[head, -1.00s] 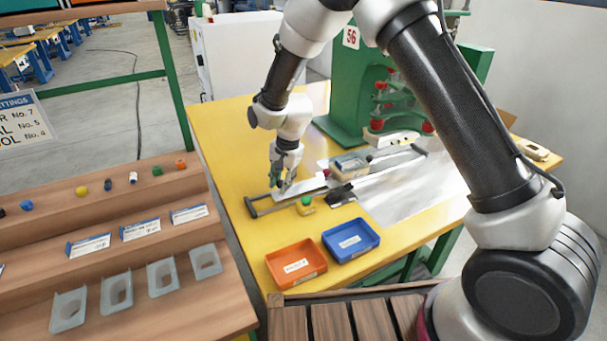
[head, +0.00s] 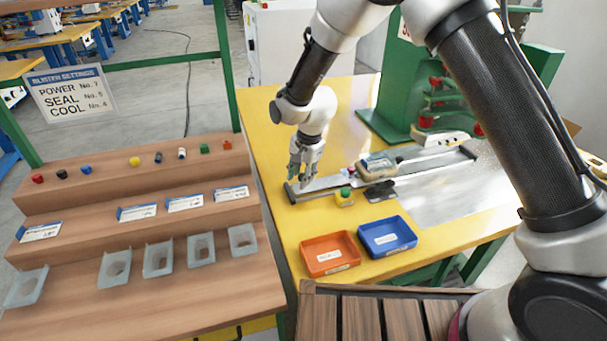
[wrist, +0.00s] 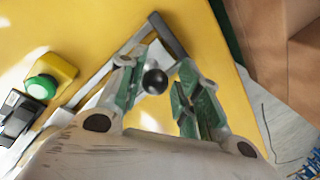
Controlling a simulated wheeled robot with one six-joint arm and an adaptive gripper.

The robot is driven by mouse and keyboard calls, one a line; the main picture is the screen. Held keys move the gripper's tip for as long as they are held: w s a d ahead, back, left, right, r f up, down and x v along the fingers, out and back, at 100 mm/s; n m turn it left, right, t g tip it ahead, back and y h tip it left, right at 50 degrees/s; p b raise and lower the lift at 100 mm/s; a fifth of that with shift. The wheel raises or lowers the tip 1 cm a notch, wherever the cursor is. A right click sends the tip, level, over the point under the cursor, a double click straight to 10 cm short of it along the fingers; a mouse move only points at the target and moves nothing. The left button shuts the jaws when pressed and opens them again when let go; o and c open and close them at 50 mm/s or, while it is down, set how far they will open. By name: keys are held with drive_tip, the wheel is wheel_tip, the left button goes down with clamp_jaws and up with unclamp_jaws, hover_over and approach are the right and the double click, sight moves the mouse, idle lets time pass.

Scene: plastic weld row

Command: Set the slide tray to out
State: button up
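The slide tray (head: 379,171) is a light block with a blue-grey piece on it, sitting on metal rails on the yellow table. A pale metal strip (head: 330,182) runs from it to the left end of the rails. A black ball knob (wrist: 155,82) shows in the wrist view. My gripper (head: 303,172) is low over the left end of the rails, around the knob. In the wrist view its green-padded fingers (wrist: 161,84) are apart, with the knob between them and close to the left finger. Contact is unclear.
A green button on a yellow box (head: 344,197) and a black piece (head: 381,190) sit in front of the rails. Orange (head: 330,254) and blue (head: 388,237) bins stand nearer. A green press (head: 400,110) is behind. A wooden stepped rack (head: 130,210) is left.

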drive_tip(key=shift+o, duration=0.7)
drive_tip(key=shift+d, duration=0.1)
drive_tip(key=shift+r, duration=0.2)
wheel_tip(320, 180, up, 11)
drive_tip(key=s+d, duration=0.1)
drive_tip(key=shift+d+r, duration=0.2)
drive_tip(key=shift+d, duration=0.2)
drive_tip(key=shift+s, duration=0.1)
